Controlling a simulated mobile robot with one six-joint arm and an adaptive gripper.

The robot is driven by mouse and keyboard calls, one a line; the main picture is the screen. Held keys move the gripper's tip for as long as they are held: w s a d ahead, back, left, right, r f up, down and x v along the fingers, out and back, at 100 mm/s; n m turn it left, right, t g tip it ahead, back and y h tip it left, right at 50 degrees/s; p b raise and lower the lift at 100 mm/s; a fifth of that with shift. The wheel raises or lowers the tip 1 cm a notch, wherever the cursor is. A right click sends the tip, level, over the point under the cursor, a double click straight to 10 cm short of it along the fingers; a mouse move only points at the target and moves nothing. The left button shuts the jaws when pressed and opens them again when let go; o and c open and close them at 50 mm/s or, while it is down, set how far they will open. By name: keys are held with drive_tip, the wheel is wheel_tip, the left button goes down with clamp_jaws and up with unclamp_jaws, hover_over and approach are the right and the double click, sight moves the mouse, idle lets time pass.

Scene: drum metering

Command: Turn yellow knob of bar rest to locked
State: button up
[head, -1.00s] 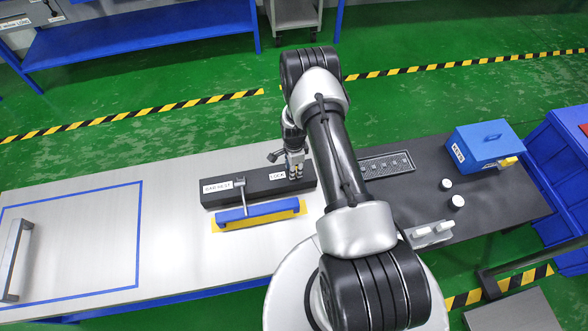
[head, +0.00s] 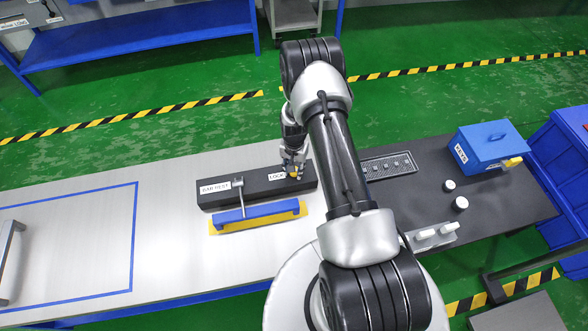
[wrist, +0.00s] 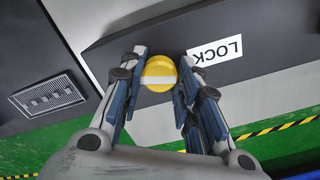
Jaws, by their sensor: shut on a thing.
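The bar rest (head: 258,186) is a long black block on the bench, with a label at its left and a LOCK label near its right end. The round yellow knob (wrist: 159,74) sits on its top beside the LOCK label (wrist: 215,58), with a pale bar across its face. My gripper (wrist: 158,82) has one finger on each side of the knob and is shut on it. In the head view my gripper (head: 292,172) is over the right end of the block, with a little yellow showing.
A blue bar on a yellow base (head: 258,217) lies in front of the block, with a grey T-handle (head: 240,196) beside it. A slotted tray (head: 388,164), two white round pieces and a blue KEYS box (head: 487,147) are to the right. The left bench is mostly clear.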

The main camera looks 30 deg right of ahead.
drive_tip(key=shift+n+b, duration=0.3)
drive_tip(key=shift+n, duration=1.3)
drive_tip(key=o, duration=1.1)
drive_tip(key=shift+r, duration=0.1)
wheel_tip(320, 180, up, 12)
drive_tip(key=shift+f, duration=0.1)
